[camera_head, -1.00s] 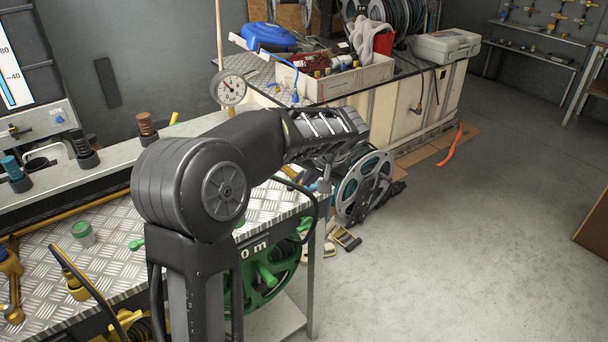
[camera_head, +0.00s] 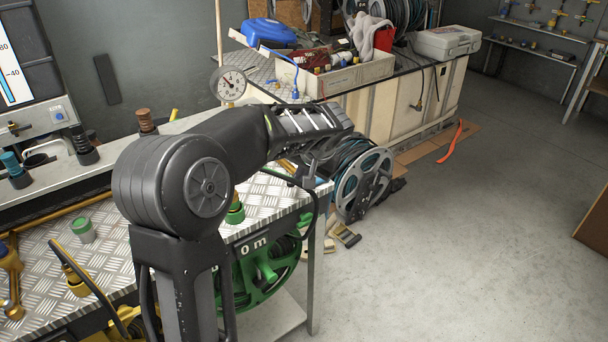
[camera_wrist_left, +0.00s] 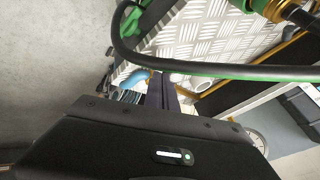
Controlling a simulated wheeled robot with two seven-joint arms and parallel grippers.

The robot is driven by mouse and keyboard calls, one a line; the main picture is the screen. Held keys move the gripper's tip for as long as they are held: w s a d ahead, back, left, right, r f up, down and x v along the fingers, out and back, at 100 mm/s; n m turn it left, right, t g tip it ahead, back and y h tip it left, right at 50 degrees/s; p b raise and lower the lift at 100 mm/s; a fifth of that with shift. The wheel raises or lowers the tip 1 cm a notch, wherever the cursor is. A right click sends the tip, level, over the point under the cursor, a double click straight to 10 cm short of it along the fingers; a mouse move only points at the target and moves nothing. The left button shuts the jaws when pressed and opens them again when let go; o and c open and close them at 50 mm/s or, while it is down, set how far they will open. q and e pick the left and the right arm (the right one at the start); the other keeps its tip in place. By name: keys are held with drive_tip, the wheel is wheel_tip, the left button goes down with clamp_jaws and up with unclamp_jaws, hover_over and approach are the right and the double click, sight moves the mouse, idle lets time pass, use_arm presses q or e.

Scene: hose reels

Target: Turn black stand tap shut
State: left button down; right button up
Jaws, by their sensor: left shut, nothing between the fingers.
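I cannot clearly make out a black stand tap; it may be hidden behind my arm. A black upright fitting (camera_head: 82,146) stands on the grey ledge at the left, between a blue-topped and a brown-topped one. My left gripper (camera_head: 309,182) is shut and empty, pointing down by the right end of the checker-plate bench (camera_head: 110,252), near a black hose (camera_head: 317,212). In the left wrist view its closed fingers (camera_wrist_left: 162,94) lie just beside the black and green hose (camera_wrist_left: 220,72). A brass and green fitting (camera_wrist_left: 268,8) is at the top. My right gripper is out of view.
A green hose reel (camera_head: 262,278) hangs under the bench. A grey reel (camera_head: 362,186) stands on the floor behind it. A round gauge (camera_head: 231,84) rises at the back. A green and yellow fitting (camera_head: 236,212) is beside my arm. The floor to the right is clear.

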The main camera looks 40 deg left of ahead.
use_arm(q)
drive_tip(key=shift+s+a+m, duration=0.2)
drive_tip(key=shift+a+m, duration=0.05)
drive_tip(key=shift+m, duration=0.15)
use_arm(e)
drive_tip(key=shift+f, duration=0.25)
use_arm(q)
drive_tip(key=shift+s+a+m+t+b, duration=0.1)
drive_tip(key=shift+a+m+t+b, duration=0.1)
drive_tip(key=shift+m+t+b, duration=0.15)
drive_tip(key=shift+s+a+m+t+h, duration=0.15)
drive_tip(key=shift+a+m+t+h, duration=0.1)
drive_tip(key=shift+a+m+h, duration=0.25)
drive_tip(key=shift+s+a+m+t+h, duration=0.15)
drive_tip(key=shift+a+m+t+h, duration=0.1)
drive_tip(key=shift+m, duration=0.4)
drive_tip(key=shift+a, duration=0.3)
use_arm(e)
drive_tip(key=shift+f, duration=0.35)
use_arm(q)
drive_tip(key=shift+a, duration=0.15)
